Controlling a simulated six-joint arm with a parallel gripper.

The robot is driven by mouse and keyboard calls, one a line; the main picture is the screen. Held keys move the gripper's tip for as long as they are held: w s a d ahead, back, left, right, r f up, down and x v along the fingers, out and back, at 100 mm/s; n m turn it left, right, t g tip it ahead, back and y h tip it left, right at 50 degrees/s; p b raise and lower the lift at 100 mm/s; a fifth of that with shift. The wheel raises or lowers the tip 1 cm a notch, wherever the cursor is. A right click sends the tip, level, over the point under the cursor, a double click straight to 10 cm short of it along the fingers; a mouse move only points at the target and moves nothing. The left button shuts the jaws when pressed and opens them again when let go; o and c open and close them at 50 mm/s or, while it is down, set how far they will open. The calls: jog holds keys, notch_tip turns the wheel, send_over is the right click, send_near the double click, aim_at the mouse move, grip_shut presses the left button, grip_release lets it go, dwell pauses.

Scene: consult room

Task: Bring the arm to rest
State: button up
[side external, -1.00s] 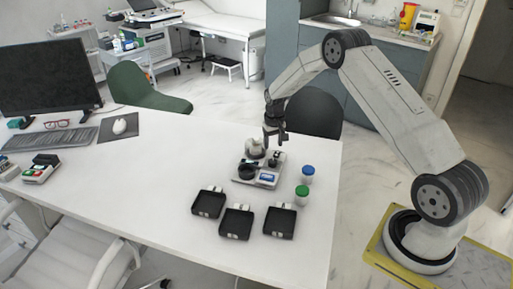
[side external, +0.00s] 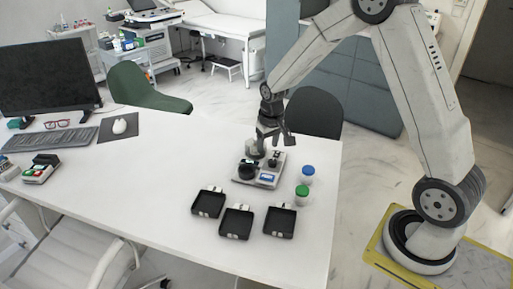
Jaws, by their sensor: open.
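My gripper (side external: 276,139) hangs over the back of the desk, pointing down, just above a small white and black device (side external: 268,179). It is open, and I see nothing held between its fingers. The device has dark round parts on top and a blue display on its front. A pale rounded part (side external: 254,148) stands at the back of the device, close to my gripper; I cannot tell whether they touch.
Three black trays (side external: 237,236) lie in front of the device. A blue-capped jar (side external: 308,173) and a green-capped jar (side external: 302,195) stand to its right. A monitor (side external: 48,77), keyboard (side external: 66,138) and mouse (side external: 119,126) are at left. The desk's middle is clear. Chairs stand behind.

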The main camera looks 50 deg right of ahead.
jog(key=s+a+r+n, duration=0.1)
jog(key=s+a+r, duration=0.1)
jog(key=s+a, duration=0.3)
jog(key=s+a+r+n+t, duration=0.1)
jog(key=s+a, duration=0.3)
jog(key=s, duration=0.7)
jog(key=shift+a+r+n, duration=0.4)
jog(key=shift+r+n, duration=0.1)
